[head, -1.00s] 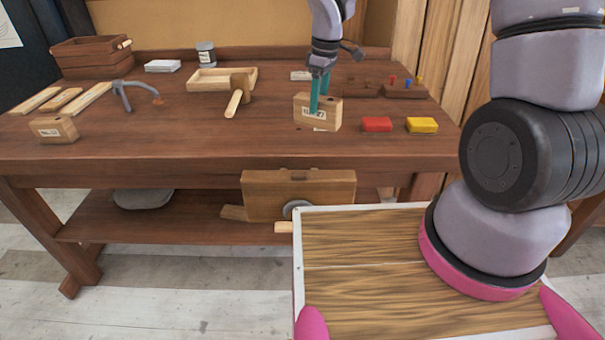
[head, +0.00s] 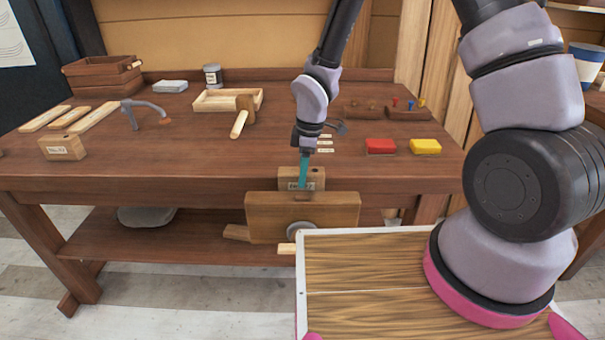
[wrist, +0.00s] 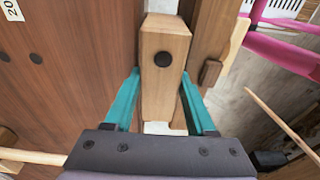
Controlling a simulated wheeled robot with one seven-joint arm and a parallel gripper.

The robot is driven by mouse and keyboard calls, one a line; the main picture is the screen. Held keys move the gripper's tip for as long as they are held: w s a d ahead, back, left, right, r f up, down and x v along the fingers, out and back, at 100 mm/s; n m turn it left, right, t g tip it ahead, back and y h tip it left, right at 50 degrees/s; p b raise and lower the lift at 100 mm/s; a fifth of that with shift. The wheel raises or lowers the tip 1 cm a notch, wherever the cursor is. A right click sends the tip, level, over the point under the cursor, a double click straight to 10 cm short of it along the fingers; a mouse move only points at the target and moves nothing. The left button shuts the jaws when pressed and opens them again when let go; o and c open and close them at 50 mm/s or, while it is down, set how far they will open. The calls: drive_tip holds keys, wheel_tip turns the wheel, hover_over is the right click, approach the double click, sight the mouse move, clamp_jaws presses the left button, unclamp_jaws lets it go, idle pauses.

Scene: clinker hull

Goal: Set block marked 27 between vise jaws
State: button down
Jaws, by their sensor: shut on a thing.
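The wooden block (head: 317,177) with a white label is in my gripper (head: 303,186) at the bench's front edge. Its label is partly covered by a teal finger and too small to read surely now. The vise's wooden front jaw (head: 335,214) hides the block's lower part in the head view. In the wrist view, the block (wrist: 165,85) is between the teal fingers of my gripper (wrist: 160,75), with the bench (wrist: 75,80) on its left and the front jaw (wrist: 208,38) on its right. I cannot tell whether it touches either.
Another labelled block (head: 62,147) stands at the bench's left. A mallet (head: 243,118), a wooden tray (head: 212,106), a red block (head: 380,146) and a yellow block (head: 425,146) are on the bench top. The front middle of the top is clear.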

drive_tip(key=shift+f, duration=0.25)
drive_tip(key=shift+c, duration=1.1)
unclamp_jaws()
drive_tip(key=shift+f, duration=0.1)
